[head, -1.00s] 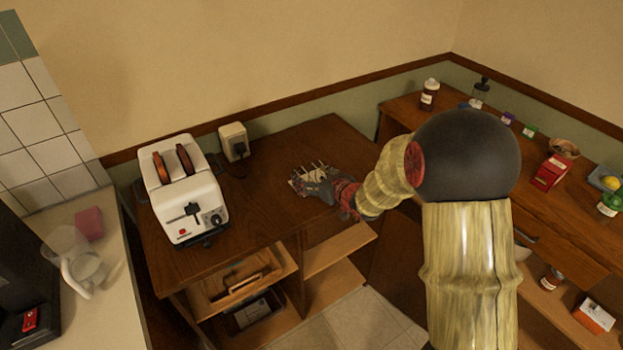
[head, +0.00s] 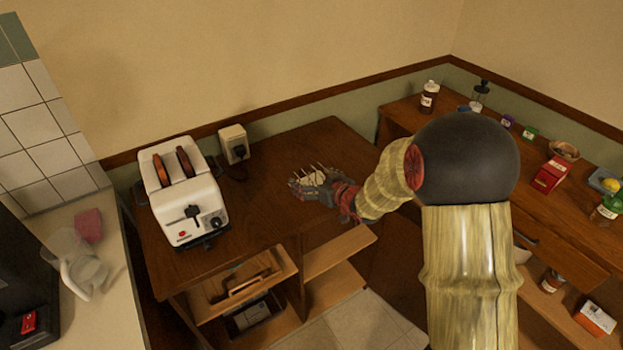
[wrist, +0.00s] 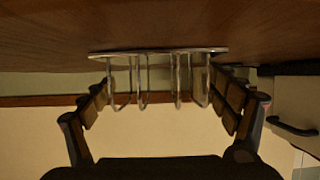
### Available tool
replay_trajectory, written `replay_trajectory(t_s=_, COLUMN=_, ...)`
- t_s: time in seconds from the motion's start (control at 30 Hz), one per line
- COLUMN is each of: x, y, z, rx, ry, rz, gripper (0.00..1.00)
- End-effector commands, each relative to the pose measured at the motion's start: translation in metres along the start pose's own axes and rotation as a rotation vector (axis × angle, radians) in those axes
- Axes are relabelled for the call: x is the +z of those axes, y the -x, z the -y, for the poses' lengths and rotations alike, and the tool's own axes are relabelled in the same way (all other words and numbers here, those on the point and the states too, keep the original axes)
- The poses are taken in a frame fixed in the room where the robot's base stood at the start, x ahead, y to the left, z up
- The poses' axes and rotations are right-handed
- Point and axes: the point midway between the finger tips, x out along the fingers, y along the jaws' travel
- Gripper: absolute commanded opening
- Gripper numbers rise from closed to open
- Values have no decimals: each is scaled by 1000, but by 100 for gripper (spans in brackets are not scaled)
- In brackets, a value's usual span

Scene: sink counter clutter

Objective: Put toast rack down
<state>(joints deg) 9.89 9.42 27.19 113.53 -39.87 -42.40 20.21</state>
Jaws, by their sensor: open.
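The toast rack (head: 313,176) is a small metal rack with thin wire loops on a flat base. It is on the brown wooden counter (head: 270,225), to the right of the toaster. In the wrist view, which looks upside down, the rack (wrist: 178,52) has its base against the wood and its loops pointing away from it. My gripper (head: 308,184) is low over the counter at the rack. In the wrist view its fingers are open, one on each side of the rack. The fingers partly hide the rack in the head view.
A white toaster (head: 185,200) with two toast slices stands to the left. A wall socket with a plug (head: 234,145) is behind it. Counter space is clear behind and in front of the rack. Another counter (head: 405,105) with jars and boxes is at the right.

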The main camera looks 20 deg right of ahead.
Motion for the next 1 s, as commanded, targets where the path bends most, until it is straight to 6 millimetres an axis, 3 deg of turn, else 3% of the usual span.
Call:
replay_trajectory(t_s=0.17, x=-4, y=10, z=-1, rx=1, ry=-1, rz=0, gripper=87)
replay_trajectory(t_s=0.63, x=-5, y=100, z=-1, rx=2, ry=-1, rz=0, gripper=87)
replay_trajectory(t_s=0.87, x=-4, y=120, z=-1, rx=4, ry=1, rz=2, gripper=87)
replay_trajectory(t_s=1.0, x=-17, y=130, z=-8, rx=62, ry=27, rz=31, gripper=87)
